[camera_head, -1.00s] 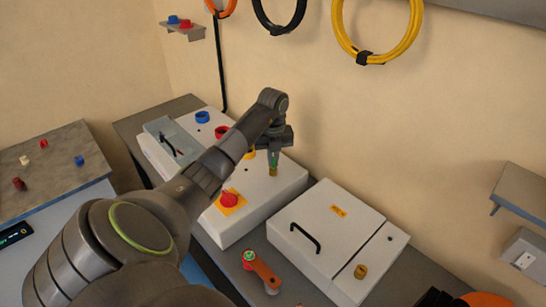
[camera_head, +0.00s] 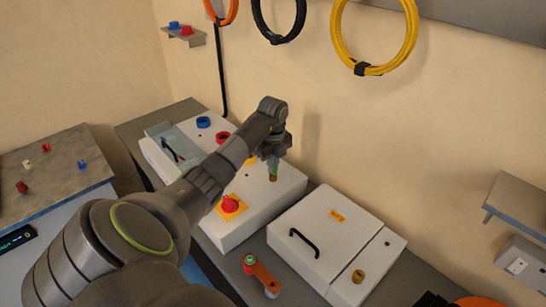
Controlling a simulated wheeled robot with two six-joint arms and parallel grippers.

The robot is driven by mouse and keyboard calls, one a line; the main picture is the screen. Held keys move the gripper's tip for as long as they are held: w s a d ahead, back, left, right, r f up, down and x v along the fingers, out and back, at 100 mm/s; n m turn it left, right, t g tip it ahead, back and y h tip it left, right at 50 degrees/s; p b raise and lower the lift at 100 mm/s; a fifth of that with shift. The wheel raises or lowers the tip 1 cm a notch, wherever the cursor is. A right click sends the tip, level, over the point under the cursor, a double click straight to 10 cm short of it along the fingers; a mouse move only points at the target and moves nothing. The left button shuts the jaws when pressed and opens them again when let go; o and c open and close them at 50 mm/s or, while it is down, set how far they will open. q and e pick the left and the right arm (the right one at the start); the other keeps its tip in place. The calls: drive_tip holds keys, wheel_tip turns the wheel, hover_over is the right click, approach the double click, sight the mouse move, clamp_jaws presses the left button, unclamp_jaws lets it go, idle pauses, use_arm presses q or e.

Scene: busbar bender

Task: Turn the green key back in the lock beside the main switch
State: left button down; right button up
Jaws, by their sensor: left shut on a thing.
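The green key (camera_head: 273,169) stands in a brass lock (camera_head: 273,178) on the top of the white switch box (camera_head: 258,206). My left gripper (camera_head: 272,162) points down over the box and is shut on the key; its fingers hide most of the key. The main switch (camera_head: 230,204), a red knob on a yellow plate, is on the same box, to the left and nearer than the lock. My right gripper is not in view.
A closed white cabinet (camera_head: 318,245) with a black handle stands right of the switch box. An orange lever-like part (camera_head: 262,273) lies in front. Cable coils hang on the wall.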

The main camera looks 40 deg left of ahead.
use_arm(q)
drive_tip(key=shift+r+n+p, duration=0.15)
drive_tip(key=shift+n+p, duration=0.4)
drive_tip(key=shift+n, duration=0.25)
drive_tip(key=c, duration=2)
unclamp_jaws()
drive_tip(key=shift+n, duration=0.4)
drive_tip(key=o, duration=0.5)
wheel_tip(320, 180, up, 6)
drive_tip(key=shift+f+b, duration=0.2)
drive_tip(key=shift+b, duration=0.95)
drive_tip(key=shift+r+p, duration=5.15)
drive_tip(key=shift+r, duration=0.65)
drive_tip(key=shift+f, duration=0.1)
